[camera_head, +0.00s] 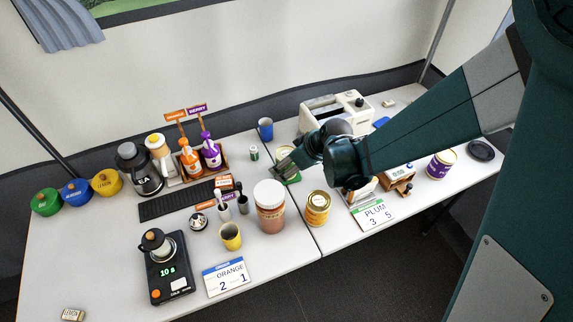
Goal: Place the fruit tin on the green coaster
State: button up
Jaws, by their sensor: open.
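A purple tin (440,163) with a pale lid stands farther right; I cannot read either label, so I cannot tell which is the fruit tin. A green edge (294,181), likely the green coaster, shows just below my gripper, which hides most of it. My gripper (281,166) is open, low over that green area, behind and left of the gold tin. A pale round shape behind the gripper is partly hidden.
The large jar (269,205) stands close in front of my gripper. A small can (254,153) and a blue cup (265,129) are behind left. A white machine (335,112) stands at the back. A PLUM card (373,214) and a black disc (481,150) are to the right.

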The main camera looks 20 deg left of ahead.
jog(key=p+v, duration=0.2)
jog(key=v, duration=0.9)
dwell(0.7)
jog(key=shift+d, duration=0.1)
jog(key=s+d+r+m+t+h, duration=0.15)
jog(key=d+r+m, duration=0.35)
jog(key=d, duration=0.6)
jog(key=s+d+r+m+t+h, duration=0.1)
jog(key=d+r+m+t, duration=0.1)
jog(key=d+r, duration=0.65)
jog(key=s+d+r+m+t+h, duration=0.1)
jog(key=s+d, duration=0.4)
jog(key=d, duration=0.5)
jog(key=s+d+r+m+h, duration=0.2)
jog(key=s+d+m, duration=0.4)
jog(key=d, duration=0.5)
jog(key=shift+r+t+h, duration=0.25)
jog(key=shift+t+h, duration=0.1)
